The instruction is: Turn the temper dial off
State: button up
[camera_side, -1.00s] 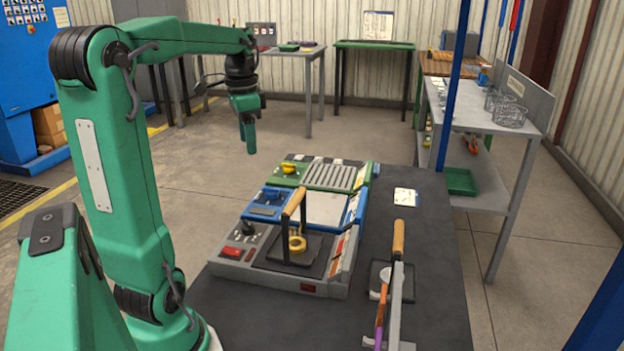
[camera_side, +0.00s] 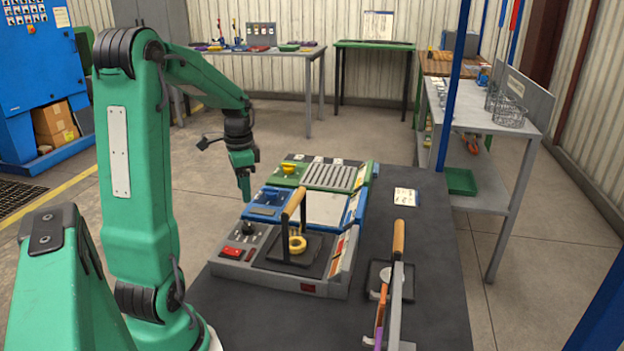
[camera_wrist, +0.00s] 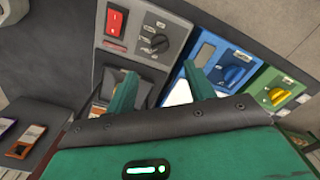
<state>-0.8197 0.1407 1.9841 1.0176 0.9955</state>
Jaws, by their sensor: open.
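Three control units stand side by side on the dark bench; I cannot read which dial is the temper dial. The grey unit has a black dial (camera_side: 248,228), also in the wrist view (camera_wrist: 157,44). The blue unit has a blue dial (camera_side: 271,193), also in the wrist view (camera_wrist: 235,75). The green unit has a yellow dial (camera_side: 289,168), also in the wrist view (camera_wrist: 277,97). My gripper (camera_side: 246,197) points down, above the left edge of the blue and grey units, apart from the dials. In the wrist view my gripper (camera_wrist: 164,84) is open and empty.
A wooden-handled tool (camera_side: 397,270) lies to the right. A white card (camera_side: 405,197) lies on clear bench.

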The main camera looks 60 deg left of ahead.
aim_at(248, 222)
jog(key=shift+f, duration=1.75)
jog(key=shift+f, duration=0.1)
jog(key=shift+f, duration=3.75)
jog(key=c, duration=0.9)
jog(key=shift+c, duration=0.2)
